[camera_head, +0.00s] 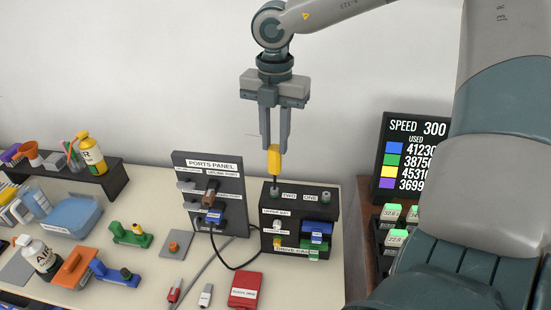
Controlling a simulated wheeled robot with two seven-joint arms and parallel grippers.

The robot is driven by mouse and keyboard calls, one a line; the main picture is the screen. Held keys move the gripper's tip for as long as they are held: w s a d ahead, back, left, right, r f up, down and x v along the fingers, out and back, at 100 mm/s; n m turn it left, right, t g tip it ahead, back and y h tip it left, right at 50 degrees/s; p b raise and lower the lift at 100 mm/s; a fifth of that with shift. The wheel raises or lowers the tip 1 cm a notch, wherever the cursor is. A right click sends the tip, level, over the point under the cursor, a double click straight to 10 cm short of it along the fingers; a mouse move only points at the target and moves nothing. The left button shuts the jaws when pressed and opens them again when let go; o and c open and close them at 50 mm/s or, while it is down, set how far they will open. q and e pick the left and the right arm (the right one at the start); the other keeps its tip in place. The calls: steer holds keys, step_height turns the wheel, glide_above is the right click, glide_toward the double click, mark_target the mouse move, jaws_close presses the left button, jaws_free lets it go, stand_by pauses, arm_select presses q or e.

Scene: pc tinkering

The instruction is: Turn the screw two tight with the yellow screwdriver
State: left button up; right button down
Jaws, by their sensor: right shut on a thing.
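My right gripper (275,145) hangs fingers down over the black drive box and is shut on the yellow screwdriver (275,162). A second screw (326,196) stands by the label "ONE" at the right of the top. My left gripper is not in view.
The ports panel (210,163) stands close left of the box, with a blue plug (213,216) and a dark cable. A red box (245,290) lies in front. The speed display (412,145) is at right. Bottles and blocks crowd the table's left.

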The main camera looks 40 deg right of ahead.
steer(key=shift+d+r+b, duration=0.25)
steer(key=shift+r+b, duration=0.1)
steer(key=shift+r, duration=0.55)
steer(key=shift+s+d+r, duration=0.1)
stand_by(0.4)
steer(key=shift+r, duration=0.15)
